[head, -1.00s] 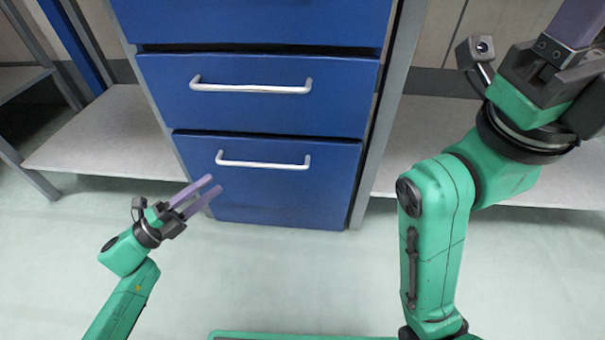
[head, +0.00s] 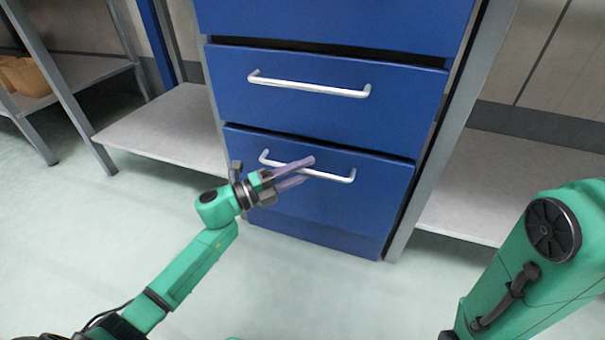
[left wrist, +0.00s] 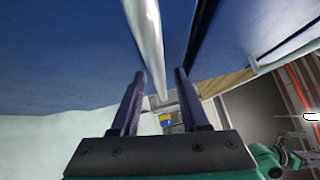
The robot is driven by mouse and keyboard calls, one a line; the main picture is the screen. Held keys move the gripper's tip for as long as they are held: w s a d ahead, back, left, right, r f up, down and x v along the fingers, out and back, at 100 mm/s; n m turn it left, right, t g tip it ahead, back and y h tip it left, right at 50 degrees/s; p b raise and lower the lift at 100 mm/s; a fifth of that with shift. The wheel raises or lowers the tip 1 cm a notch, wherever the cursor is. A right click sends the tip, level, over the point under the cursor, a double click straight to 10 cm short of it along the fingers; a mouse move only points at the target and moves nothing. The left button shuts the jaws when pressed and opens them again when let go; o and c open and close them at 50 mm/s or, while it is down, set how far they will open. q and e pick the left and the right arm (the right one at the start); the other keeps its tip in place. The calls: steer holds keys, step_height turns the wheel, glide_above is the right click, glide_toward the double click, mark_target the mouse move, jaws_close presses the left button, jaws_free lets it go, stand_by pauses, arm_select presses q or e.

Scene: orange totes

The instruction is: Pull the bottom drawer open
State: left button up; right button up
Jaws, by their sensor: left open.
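The bottom drawer (head: 330,212) is the lowest blue front of the cabinet and looks closed. Its silver bar handle (head: 343,179) runs across its upper part. My left gripper (head: 309,170) is in front of this handle in the head view, its two purple fingers covering the middle of the bar. In the left wrist view the left gripper (left wrist: 162,73) is open, and the handle (left wrist: 148,35) runs into the space between its fingers. I cannot tell whether a finger touches the bar. My right gripper is out of view; only part of that arm shows.
The middle drawer (head: 320,105) with its own silver handle (head: 308,87) is above. Grey shelves stand on the left (head: 165,130) and right (head: 480,195) of the cabinet. The pale floor (head: 330,295) in front is clear. An orange tote (head: 28,76) sits far left.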

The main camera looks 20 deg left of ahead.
arm_select(q)
jaws_close()
stand_by(1.4)
